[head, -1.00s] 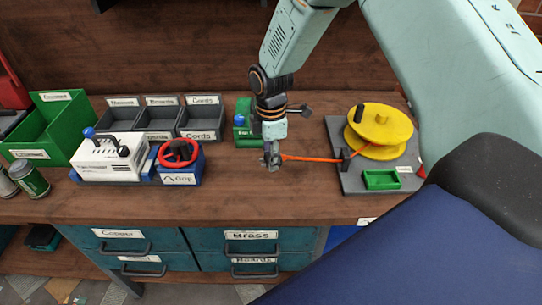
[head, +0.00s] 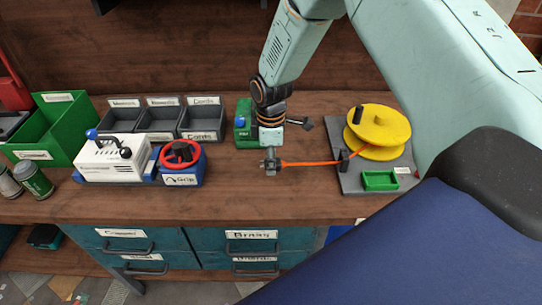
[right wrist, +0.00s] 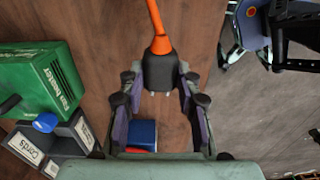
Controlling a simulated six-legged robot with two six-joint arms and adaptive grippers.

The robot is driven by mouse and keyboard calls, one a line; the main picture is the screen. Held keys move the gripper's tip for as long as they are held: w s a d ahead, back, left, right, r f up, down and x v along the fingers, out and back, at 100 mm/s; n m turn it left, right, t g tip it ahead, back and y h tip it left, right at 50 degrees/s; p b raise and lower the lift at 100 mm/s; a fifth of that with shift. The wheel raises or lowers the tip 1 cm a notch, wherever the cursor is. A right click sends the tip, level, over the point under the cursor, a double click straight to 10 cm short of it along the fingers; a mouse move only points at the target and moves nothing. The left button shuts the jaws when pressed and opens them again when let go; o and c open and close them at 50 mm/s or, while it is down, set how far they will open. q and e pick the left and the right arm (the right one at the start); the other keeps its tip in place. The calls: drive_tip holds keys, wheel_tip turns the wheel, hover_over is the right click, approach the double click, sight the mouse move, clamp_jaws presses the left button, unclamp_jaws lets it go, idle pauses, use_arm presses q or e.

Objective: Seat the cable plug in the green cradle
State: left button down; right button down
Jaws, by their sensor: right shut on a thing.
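My right gripper (head: 270,167) is shut on the cable plug, low over the middle of the bench. In the right wrist view the plug (right wrist: 160,72) is a dark block with small pale prongs, held between the fingertips of the right gripper (right wrist: 158,88). An orange cable (head: 312,163) runs from it, nearly straight, to a dark guide beside the yellow reel (head: 378,130). The green cradle (head: 380,181) is a small open tray on the front of the grey board, right of the gripper, and looks empty. My left gripper is not in view.
The grey board (head: 350,183) carries the reel. A green heater box (head: 243,139) stands behind my gripper. A blue box with a red handwheel (head: 182,167) and a white device (head: 110,161) stand left. Grey bins (head: 163,119) stand behind. Bench between gripper and board is clear.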

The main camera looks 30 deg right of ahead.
drive_tip(key=shift+s+d+p, duration=2)
drive_tip(key=shift+s+d, duration=0.7)
drive_tip(key=shift+d, duration=1.75)
drive_tip(key=shift+s+d+p, duration=1.95)
drive_tip(key=shift+s+d, duration=0.8)
drive_tip(key=shift+d, duration=1.7)
drive_tip(key=shift+s+d+p, duration=2)
drive_tip(key=shift+s+d, duration=0.7)
drive_tip(key=shift+d, duration=1.75)
drive_tip(key=shift+f, duration=0.2)
drive_tip(key=shift+f+b, duration=0.35)
drive_tip(key=shift+b, duration=0.15)
drive_tip(key=shift+f+b, duration=2.1)
drive_tip(key=shift+f, duration=0.1)
